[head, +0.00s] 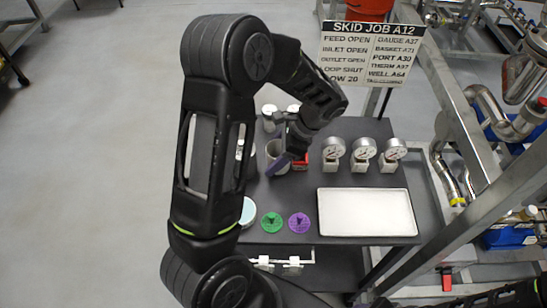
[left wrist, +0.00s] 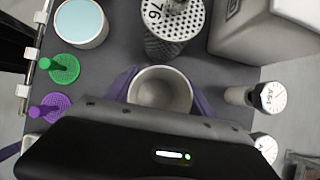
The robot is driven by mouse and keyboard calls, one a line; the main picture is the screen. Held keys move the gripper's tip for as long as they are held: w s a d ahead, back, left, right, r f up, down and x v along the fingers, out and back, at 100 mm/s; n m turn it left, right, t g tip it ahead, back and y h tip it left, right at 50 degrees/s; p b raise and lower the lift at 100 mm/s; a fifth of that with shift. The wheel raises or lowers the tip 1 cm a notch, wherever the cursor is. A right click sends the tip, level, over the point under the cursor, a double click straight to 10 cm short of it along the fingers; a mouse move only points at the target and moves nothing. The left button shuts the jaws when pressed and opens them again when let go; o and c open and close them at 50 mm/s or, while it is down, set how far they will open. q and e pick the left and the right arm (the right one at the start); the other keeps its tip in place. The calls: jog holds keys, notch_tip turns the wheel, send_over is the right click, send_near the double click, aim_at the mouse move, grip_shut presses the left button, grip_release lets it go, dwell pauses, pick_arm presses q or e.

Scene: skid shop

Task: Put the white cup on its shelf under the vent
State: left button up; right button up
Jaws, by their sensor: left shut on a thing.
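The white cup (head: 272,152) is at the back left part of the dark cart top, partly hidden by my left arm and gripper. In the left wrist view the cup (left wrist: 160,92) shows from above, open and empty. My left gripper (head: 284,160) is shut on the cup, with a purple finger on each side of it. The left gripper (left wrist: 160,98) also shows in the wrist view. I cannot tell whether the cup touches the cart top. I cannot make out a shelf under a vent.
A white tray (head: 367,212) lies at the cart's front right, with three gauges (head: 364,150) behind it. Green (head: 272,222) and purple (head: 299,222) discs lie at the front. A perforated basket marked 76 (left wrist: 176,22) stands close to the cup. Metal frame and pipes (head: 487,105) bound the right.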

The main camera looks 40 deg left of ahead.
pick_arm(q)
jog(key=shift+f, duration=0.7)
jog(key=o, duration=0.9)
jog(key=shift+f, duration=0.15)
jog(key=o, duration=0.4)
jog(key=shift+o, duration=0.2)
